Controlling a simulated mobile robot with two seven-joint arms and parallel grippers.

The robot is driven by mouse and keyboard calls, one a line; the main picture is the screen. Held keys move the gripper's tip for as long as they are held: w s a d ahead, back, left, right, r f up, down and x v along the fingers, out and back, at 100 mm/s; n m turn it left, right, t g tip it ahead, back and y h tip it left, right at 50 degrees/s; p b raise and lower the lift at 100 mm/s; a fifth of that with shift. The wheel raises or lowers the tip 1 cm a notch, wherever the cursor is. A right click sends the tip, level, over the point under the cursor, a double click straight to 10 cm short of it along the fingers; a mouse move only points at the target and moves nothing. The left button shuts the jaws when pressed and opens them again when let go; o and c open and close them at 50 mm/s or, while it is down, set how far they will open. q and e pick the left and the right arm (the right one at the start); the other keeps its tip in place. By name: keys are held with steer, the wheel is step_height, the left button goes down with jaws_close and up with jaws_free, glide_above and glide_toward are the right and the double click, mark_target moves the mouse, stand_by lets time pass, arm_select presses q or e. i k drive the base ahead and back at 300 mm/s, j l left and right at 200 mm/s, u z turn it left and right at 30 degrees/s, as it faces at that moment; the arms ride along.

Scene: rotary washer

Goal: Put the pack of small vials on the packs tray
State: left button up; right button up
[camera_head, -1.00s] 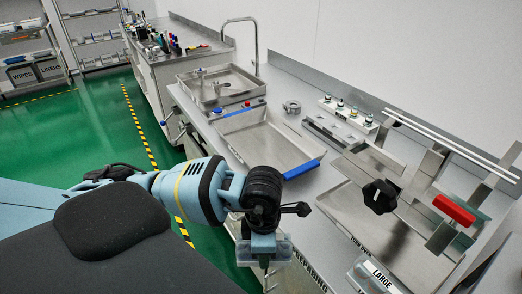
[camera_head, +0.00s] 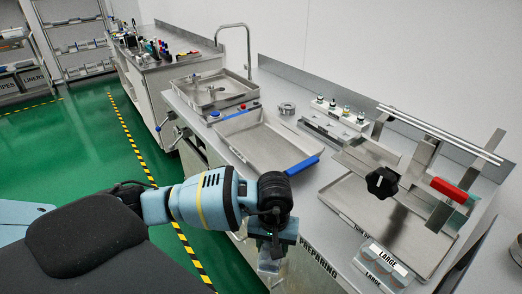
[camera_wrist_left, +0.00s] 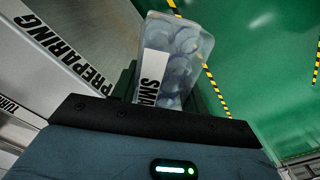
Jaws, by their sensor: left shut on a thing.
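My left gripper (camera_head: 272,240) is shut on the pack of small vials (camera_head: 268,263). It holds the pack in front of the counter's front edge, over the floor side. In the left wrist view the pack (camera_wrist_left: 183,60) is a clear box with round shapes inside and a white label reading "SMA", the rest hidden. Two shallow metal trays lie on the counter: one with a blue handle (camera_head: 262,150) in the middle, and one (camera_head: 350,211) under the press frame at right. I cannot tell from lettering which is the packs tray. My right gripper is not in view.
Clear packs labelled "LARGE" (camera_head: 384,262) sit at the counter's front right. A press frame with a black knob (camera_head: 382,182) and red handle (camera_head: 449,190) stands over the right tray. A sink (camera_head: 212,90) and a vial rack (camera_head: 340,113) are farther back.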

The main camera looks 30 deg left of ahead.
mark_target(252, 137)
steer(key=j, duration=1.6)
steer(key=i+j, duration=0.15)
steer(key=j, duration=3.1)
steer(key=z, duration=0.55)
